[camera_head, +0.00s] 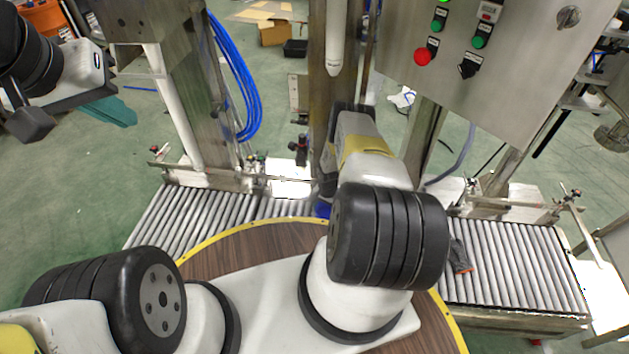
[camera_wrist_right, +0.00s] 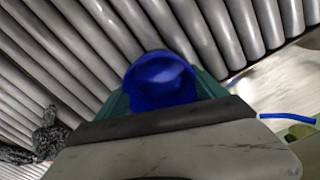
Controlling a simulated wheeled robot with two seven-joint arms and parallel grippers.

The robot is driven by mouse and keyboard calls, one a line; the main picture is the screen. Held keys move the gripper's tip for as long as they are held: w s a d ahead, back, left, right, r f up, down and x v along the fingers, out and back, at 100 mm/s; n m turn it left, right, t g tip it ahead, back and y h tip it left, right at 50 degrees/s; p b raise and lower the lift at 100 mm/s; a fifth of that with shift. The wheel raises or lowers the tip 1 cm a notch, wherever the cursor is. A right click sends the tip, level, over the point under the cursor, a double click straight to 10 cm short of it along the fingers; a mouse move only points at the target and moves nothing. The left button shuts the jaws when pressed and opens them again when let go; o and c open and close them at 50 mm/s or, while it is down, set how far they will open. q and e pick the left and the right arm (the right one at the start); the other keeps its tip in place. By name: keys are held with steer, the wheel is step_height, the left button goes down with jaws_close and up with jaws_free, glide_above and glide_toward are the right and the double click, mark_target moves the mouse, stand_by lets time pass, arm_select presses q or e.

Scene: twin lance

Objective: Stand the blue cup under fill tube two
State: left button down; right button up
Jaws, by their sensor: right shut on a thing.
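The blue cup (camera_wrist_right: 160,82) is between the teal fingers of my right gripper (camera_wrist_right: 163,90) in the right wrist view, over or on the rollers. My right gripper is shut on it. In the head view only a sliver of the blue cup (camera_head: 322,209) shows beside my right arm, which hides most of that gripper. A white tube with a pointed tip (camera_head: 335,45) hangs above and behind my right wrist; I cannot tell its number. My left gripper (camera_head: 112,112), with teal fingers, is at the upper left, away from the cup; its opening is unclear.
A roller conveyor (camera_head: 190,222) runs behind a round wooden table with a yellow rim (camera_head: 235,231). Its right stretch (camera_head: 510,262) carries a dark crumpled item (camera_head: 459,256). A steel control panel (camera_head: 490,80) stands at upper right. Blue hoses (camera_head: 240,90) hang behind the conveyor.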

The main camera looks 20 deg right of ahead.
mark_target(326, 216)
steer(key=shift+f, duration=0.15)
steer(key=o, duration=1.3)
steer(key=shift+o, duration=0.2)
step_height(326, 216, up, 12)
steer(key=shift+r, duration=0.2)
